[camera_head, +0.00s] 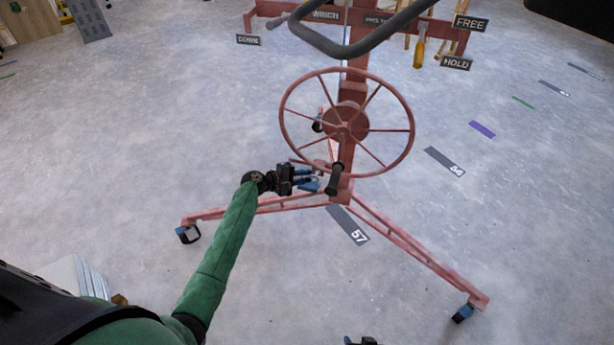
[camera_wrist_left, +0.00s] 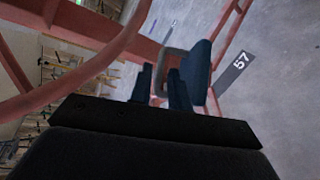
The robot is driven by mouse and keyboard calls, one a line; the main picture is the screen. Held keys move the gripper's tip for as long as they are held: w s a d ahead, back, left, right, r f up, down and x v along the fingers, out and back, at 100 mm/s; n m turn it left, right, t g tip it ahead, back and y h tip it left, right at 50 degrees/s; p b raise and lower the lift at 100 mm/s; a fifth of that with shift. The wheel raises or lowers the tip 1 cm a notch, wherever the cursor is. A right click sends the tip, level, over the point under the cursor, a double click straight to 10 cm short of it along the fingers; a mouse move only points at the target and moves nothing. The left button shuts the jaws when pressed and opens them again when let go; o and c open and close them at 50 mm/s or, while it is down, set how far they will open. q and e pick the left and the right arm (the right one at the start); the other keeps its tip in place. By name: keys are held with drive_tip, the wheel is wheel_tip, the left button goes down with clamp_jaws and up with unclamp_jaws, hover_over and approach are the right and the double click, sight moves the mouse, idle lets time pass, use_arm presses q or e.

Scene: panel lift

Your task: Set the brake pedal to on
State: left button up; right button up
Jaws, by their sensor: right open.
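The red panel lift (camera_head: 345,120) stands on its wheeled legs with a large red spoked wheel (camera_head: 405,130). A blue pad with a grey bracket, apparently the brake pedal (camera_wrist_left: 201,68), sits low on the frame; it also shows in the head view (camera_head: 309,187). Whether it is on or off I cannot tell. My left gripper (camera_head: 314,177) is beside it, below the left side of the wheel. In the left wrist view its fingers (camera_wrist_left: 161,88) are apart, close to the pad; contact is unclear. My right gripper (camera_head: 362,341) barely shows at the bottom edge.
A black crank grip (camera_head: 336,178) hangs just right of my left gripper. Lift legs spread to casters at left (camera_head: 188,234) and right (camera_head: 463,313). FREE (camera_head: 470,23) and HOLD (camera_head: 456,63) labels are at upper right. The floor in front is mostly clear.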

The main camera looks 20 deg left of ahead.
use_arm(q)
drive_tip(key=shift+w+d+f, duration=0.2)
drive_tip(key=shift+w+d, duration=0.2)
drive_tip(key=shift+w, duration=0.05)
clamp_jaws()
drive_tip(key=shift+f, duration=0.1)
